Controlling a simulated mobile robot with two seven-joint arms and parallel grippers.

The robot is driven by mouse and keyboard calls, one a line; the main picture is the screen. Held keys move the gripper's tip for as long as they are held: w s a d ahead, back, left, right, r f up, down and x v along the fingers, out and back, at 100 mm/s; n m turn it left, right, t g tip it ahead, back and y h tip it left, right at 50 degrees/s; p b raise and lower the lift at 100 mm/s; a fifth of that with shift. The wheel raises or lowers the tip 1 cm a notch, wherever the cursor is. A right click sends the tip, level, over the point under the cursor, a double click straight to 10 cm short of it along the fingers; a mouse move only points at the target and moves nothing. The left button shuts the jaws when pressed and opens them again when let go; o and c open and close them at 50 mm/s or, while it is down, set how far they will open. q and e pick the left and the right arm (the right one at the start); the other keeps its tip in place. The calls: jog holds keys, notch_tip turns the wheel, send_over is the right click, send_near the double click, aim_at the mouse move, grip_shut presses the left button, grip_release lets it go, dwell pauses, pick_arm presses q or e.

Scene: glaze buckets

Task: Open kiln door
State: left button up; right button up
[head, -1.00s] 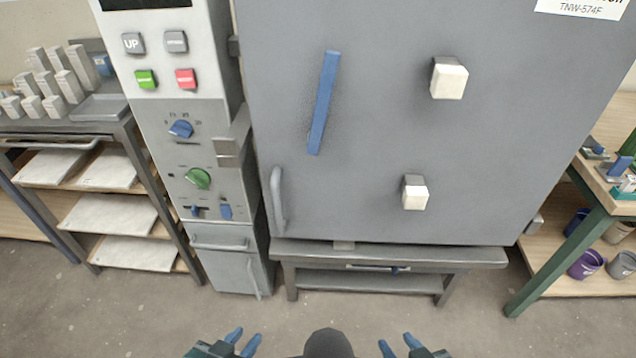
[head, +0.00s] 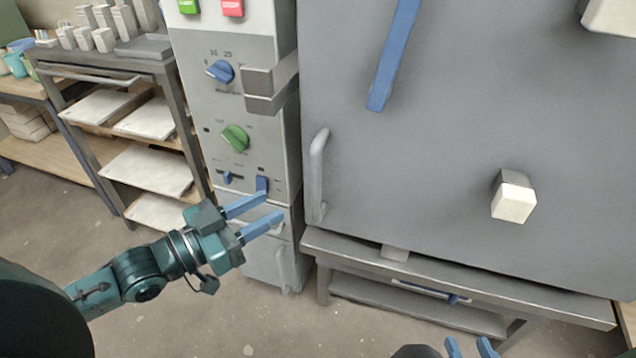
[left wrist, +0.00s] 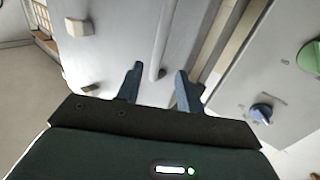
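The grey kiln door (head: 440,130) fills the right of the head view and looks closed. A grey vertical handle (head: 317,175) stands near its lower left edge. A blue bar (head: 394,55) slants on the door above it. My left gripper (head: 274,206) is open and empty, in front of the control cabinet and left of the handle, apart from it. In the left wrist view the handle (left wrist: 158,62) shows beyond and between the two spread blue fingers (left wrist: 157,88). My right gripper (head: 470,348) shows only its fingertips at the bottom edge, apart and empty.
The control cabinet (head: 240,110) with blue and green knobs stands left of the door. White peg blocks (head: 513,200) stick out from the door. A low metal stand (head: 450,285) is under the kiln. A shelf rack (head: 62,75) stands at left. Floor in front is clear.

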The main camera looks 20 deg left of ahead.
aim_at(316, 182)
pick_arm(q)
jog(key=b+x, duration=0.1)
jog(key=x, duration=1)
jog(key=shift+w+d, duration=0.1)
jog(key=shift+w, duration=0.1)
grip_shut()
